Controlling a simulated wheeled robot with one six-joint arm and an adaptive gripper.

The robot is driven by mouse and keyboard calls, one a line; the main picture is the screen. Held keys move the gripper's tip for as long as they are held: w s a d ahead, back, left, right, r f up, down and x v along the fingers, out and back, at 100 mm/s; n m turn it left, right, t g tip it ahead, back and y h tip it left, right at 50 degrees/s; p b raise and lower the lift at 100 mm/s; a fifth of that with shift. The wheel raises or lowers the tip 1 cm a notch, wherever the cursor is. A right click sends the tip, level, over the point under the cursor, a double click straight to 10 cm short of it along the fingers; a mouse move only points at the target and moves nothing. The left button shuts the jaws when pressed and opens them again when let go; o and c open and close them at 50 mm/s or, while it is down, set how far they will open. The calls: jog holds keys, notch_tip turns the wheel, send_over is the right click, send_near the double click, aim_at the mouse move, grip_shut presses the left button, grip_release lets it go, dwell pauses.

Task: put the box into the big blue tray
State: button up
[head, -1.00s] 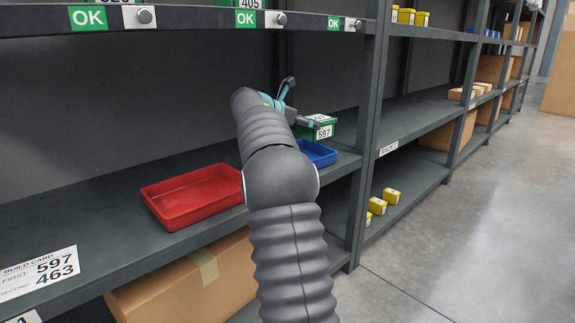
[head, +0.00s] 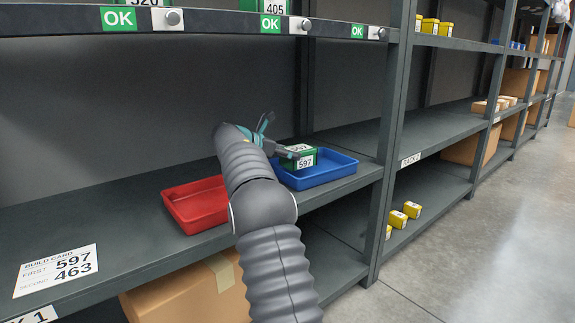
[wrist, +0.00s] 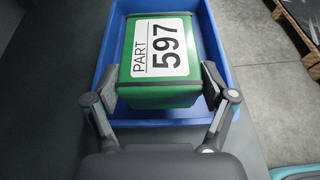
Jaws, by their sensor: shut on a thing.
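A green box (head: 301,158) with a white label reading 597 is at the blue tray. In the wrist view the green box (wrist: 160,92) shows its label "PART 597" between the two fingers. My gripper (head: 284,152) is shut on it; the wrist view shows a finger of my gripper (wrist: 160,93) on each side. The big blue tray (head: 335,174) stands on the shelf, and the blue tray (wrist: 217,40) lies around and below the box in the wrist view. I cannot tell whether the box touches the tray floor.
A red tray (head: 200,214) stands left of the blue tray, partly behind my arm. A build card (head: 57,270) reading 597 and 463 lies at the shelf's front left. A shelf upright (head: 392,150) stands right of the blue tray. A shelf rail (head: 220,20) with OK tags runs above.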

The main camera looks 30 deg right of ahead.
aim_at(284, 162)
jog(key=shift+f+b, duration=0.6)
jog(key=shift+f, duration=1.15)
jog(key=shift+f, duration=0.15)
jog(key=o, duration=1.5)
jog(key=shift+c, duration=0.2)
jog(key=p+v, duration=0.2)
jog(key=v, duration=0.9)
jog(key=s+a+r+m+t+y, duration=0.2)
jog(key=s+a+m+y, duration=0.2)
jog(key=s+a, duration=0.45)
jog(key=s+a+f+m+t+y, duration=0.1)
jog(key=s+a+f+m+y, duration=0.2)
jog(key=s+a, duration=0.3)
jog(key=s+a+f+m+t+y, duration=0.1)
jog(key=s+a+f+m+y, duration=0.2)
jog(key=s, duration=1.3)
jog(key=s+a+f+m+t+y, duration=0.1)
jog(key=s+a+f+m+y, duration=0.2)
jog(key=s+a+f+m, duration=0.4)
jog(key=s+a+m, duration=0.1)
jog(key=s+a, duration=0.2)
jog(key=s, duration=0.2)
jog(key=shift+f+t+y, duration=0.2)
jog(key=shift+t+y, duration=0.1)
